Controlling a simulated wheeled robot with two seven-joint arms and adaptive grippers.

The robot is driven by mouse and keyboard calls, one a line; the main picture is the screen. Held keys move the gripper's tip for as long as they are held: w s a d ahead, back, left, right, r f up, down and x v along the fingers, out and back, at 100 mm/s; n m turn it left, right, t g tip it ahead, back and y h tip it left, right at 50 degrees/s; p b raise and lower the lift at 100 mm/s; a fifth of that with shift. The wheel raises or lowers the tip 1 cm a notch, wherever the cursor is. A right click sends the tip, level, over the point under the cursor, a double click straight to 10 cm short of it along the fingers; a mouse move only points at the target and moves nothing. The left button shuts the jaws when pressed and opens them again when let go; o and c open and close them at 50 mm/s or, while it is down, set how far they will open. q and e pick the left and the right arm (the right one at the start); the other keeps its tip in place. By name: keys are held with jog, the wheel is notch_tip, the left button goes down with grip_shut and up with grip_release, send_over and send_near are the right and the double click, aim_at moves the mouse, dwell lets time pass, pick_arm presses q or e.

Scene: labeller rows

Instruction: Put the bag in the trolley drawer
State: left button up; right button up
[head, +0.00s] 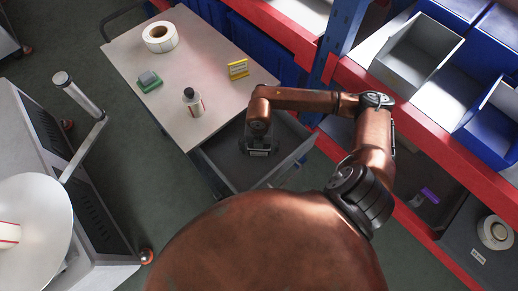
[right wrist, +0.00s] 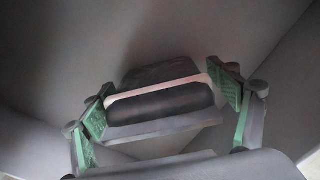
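The trolley (head: 205,55) has a light top, and its grey drawer (head: 220,168) is pulled open at the near right side. My right gripper (head: 260,150) is down inside the drawer, pointing at its floor. In the right wrist view the bag (right wrist: 160,103) is a dark, soft-looking bundle with a pale pinkish band across it. The bag is hidden behind the gripper in the head view. My left gripper is not in view.
A label roll (head: 160,37), a green-based block (head: 149,81), a bottle (head: 193,101) and a yellow sign (head: 238,68) stand on the trolley top. A red-edged rack with grey and blue bins (head: 418,52) is at right. The drawer walls surround my right gripper closely.

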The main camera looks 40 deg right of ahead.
notch_tip(320, 180, up, 12)
jog(key=shift+r+p, duration=0.15)
jog(key=shift+p, duration=0.75)
